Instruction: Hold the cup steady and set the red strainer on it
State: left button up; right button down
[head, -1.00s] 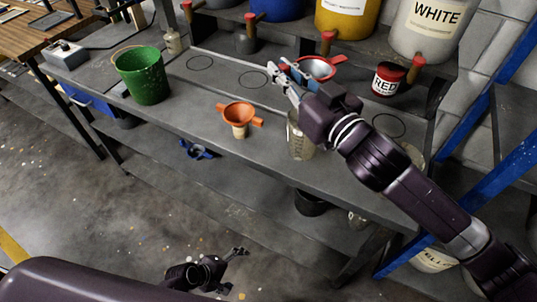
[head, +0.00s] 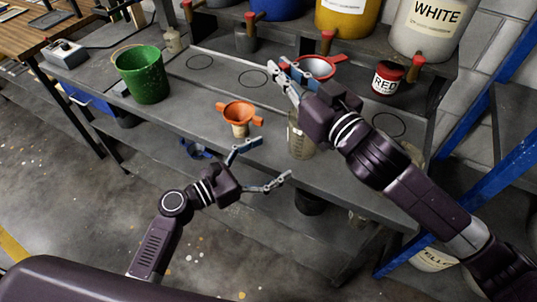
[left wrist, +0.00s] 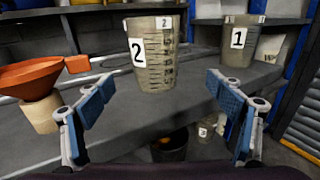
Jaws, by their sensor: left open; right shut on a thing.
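The red strainer (head: 318,67) has a metal bowl and is at the back of the bench, with my right gripper (head: 286,70) shut on its left side. Whether it touches the surface under it is unclear. A clear measuring cup (head: 301,143) stands upright near the bench's front edge, partly behind my right arm. It shows in the left wrist view (left wrist: 153,62), labelled 2, ahead of and between the spread fingers. My left gripper (head: 271,160) is open and empty in front of the cup, apart from it; its blue pads show in the left wrist view (left wrist: 160,88).
An orange funnel (head: 238,111) on a pale stand is left of the cup. A second cup (left wrist: 236,42) labelled 1 stands farther right. A green bucket (head: 143,76) is at the left, a RED jar (head: 388,79) at the right. Bare bench lies between bucket and funnel.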

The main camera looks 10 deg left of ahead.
pick_arm(q)
jog(key=shift+w+r, duration=0.15)
jog(key=shift+w, duration=0.45)
jog(key=x, duration=1.1)
jog(key=shift+w, duration=0.1)
jog(key=shift+c, duration=0.4)
jog(key=c, duration=1.2)
jog(key=shift+o, duration=0.2)
jog(key=shift+a, duration=0.1)
pick_arm(e)
jog(key=shift+s+d+f+n+g+y, duration=0.1)
jog(key=shift+s+f+n+g+y, duration=0.1)
jog(key=shift+f+n+g+y, duration=0.15)
jog(key=shift+s+d+f+n+g+y, duration=0.2)
jog(key=shift+d+f+n+g+y, duration=0.1)
jog(key=shift+f+n+g+y, duration=0.25)
notch_tip(320, 180, down, 10)
jog(key=shift+s, duration=0.15)
